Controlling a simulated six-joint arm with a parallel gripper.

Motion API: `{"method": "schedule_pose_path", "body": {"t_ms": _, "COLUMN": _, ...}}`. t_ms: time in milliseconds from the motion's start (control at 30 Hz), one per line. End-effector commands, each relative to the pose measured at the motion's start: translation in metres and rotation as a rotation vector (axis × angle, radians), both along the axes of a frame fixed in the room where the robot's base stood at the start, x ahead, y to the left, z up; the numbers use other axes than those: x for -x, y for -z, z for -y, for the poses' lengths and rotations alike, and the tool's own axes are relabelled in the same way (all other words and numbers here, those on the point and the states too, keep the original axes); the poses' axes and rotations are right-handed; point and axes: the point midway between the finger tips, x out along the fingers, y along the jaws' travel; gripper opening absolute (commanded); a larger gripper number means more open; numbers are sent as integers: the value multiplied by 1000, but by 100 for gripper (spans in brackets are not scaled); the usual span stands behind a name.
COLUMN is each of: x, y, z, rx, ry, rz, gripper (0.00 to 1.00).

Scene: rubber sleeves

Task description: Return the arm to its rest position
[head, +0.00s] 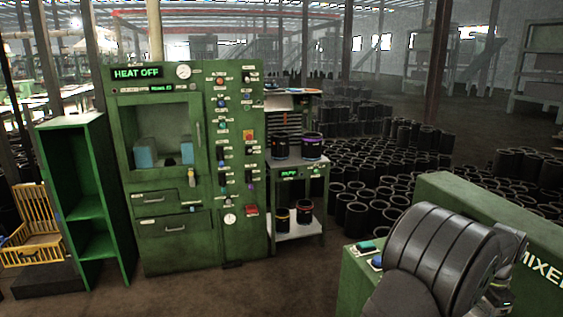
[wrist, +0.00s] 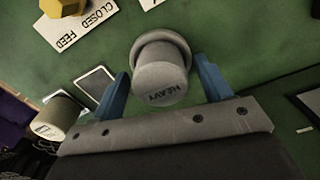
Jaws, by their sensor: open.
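My gripper (wrist: 162,76) is open in the wrist view, its two blue fingers spread on either side of a grey round knob (wrist: 160,84) marked "HEAVY". The knob stands out from a green panel (wrist: 240,40). Small gaps seem to show between fingers and knob; I cannot tell whether either touches. I cannot make out my gripper in the head view.
In the wrist view, a yellow knob (wrist: 63,7) and another grey knob (wrist: 57,117) are nearby. In the head view stand a green cabinet reading "HEAT OFF" (head: 236,150), a shelf (head: 98,205), a table with black sleeves (head: 300,230) and a mixer (head: 480,205).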

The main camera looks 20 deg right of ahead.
Motion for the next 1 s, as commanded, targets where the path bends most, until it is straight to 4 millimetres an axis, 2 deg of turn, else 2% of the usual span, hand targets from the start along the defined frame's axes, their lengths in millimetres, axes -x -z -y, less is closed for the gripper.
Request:
{"method": "schedule_pose_path", "body": {"t_ms": 33, "x": -1, "y": -18, "z": 2, "rx": 13, "ry": 0, "rz": 5, "gripper": 71}}
{"method": "schedule_pose_path", "body": {"t_ms": 533, "x": -1, "y": -118, "z": 2, "rx": 10, "ry": 0, "rz": 5, "gripper": 71}}
{"method": "schedule_pose_path", "body": {"t_ms": 1000, "x": 0, "y": -20, "z": 0, "rx": 3, "ry": 0, "rz": 1, "gripper": 71}}
